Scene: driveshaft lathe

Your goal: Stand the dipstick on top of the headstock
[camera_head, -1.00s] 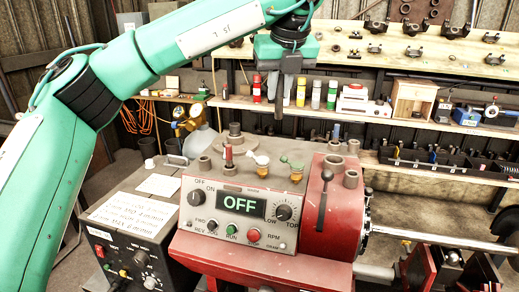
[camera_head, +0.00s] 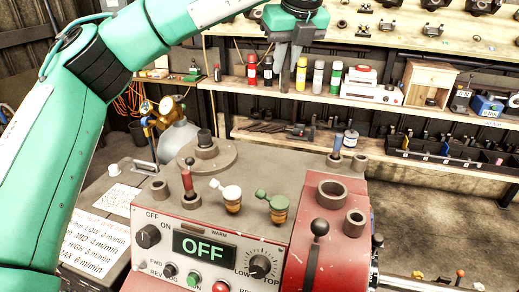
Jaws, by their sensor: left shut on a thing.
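My left gripper (camera_head: 286,76) is at the top of the view, above and behind the headstock (camera_head: 285,172), with its fingers pointing down. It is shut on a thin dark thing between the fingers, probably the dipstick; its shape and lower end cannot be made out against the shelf. The headstock's grey top has bare room between its round flange (camera_head: 208,158) and the red right-hand part. The held thing is apart from the headstock. My right gripper is not in view.
Shelves with bottles (camera_head: 335,75) stand behind.

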